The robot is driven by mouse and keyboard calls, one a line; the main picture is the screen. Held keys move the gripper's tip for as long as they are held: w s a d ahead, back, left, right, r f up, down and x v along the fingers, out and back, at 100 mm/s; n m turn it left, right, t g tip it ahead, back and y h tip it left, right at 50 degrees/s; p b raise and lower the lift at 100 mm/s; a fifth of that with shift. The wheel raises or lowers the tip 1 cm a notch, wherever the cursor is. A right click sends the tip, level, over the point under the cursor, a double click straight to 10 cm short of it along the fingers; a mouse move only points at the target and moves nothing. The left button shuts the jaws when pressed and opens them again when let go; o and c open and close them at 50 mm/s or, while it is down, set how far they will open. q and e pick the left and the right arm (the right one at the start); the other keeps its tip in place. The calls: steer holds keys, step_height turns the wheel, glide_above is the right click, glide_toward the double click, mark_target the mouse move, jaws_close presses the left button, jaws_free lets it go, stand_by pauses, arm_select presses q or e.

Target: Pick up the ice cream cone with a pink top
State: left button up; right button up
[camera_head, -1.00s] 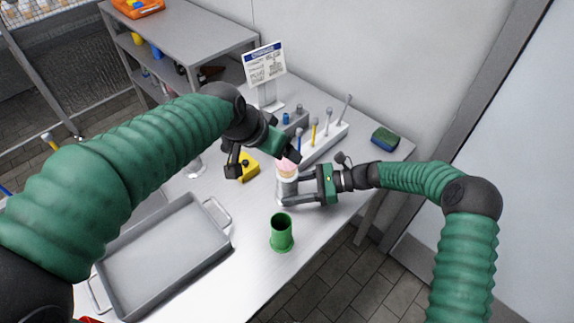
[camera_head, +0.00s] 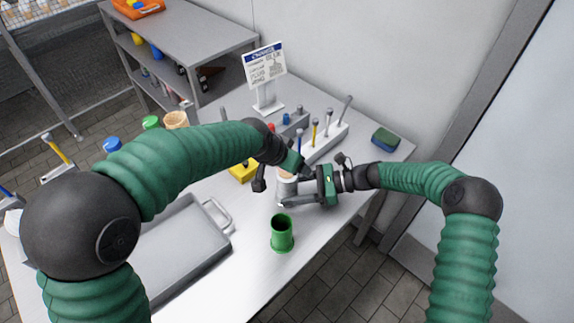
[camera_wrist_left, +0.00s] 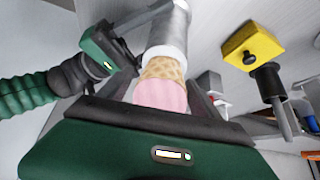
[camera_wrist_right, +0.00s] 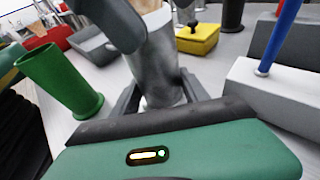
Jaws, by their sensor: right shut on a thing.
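The ice cream cone with a pink top (camera_wrist_left: 160,96) stands in a silver metal cup (camera_wrist_left: 169,36), its pink scoop facing my left wrist camera. In the head view its tan part (camera_head: 285,174) shows just above the cup (camera_head: 286,191); my left gripper hides much of it. My left gripper (camera_head: 282,179) is open, with one finger on each side of the cone and gaps showing in the left wrist view. My right gripper (camera_head: 297,190) is shut on the metal cup, which also shows between its fingers in the right wrist view (camera_wrist_right: 157,65).
A green cup (camera_head: 282,233) stands in front of the metal cup. A yellow block (camera_head: 243,171) is just left of my left gripper. A white rack (camera_head: 322,143) with upright tools stands behind. A grey tray (camera_head: 180,250) lies at left; a sponge (camera_head: 385,139) lies right.

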arm_select(q)
steer(key=c, duration=0.8)
steer(key=shift+o, duration=0.2)
steer(key=shift+r, duration=0.1)
step_height(320, 180, up, 10)
steer(key=shift+f, duration=0.1)
arm_select(e)
steer(key=o, duration=1.1)
steer(key=shift+c, duration=0.2)
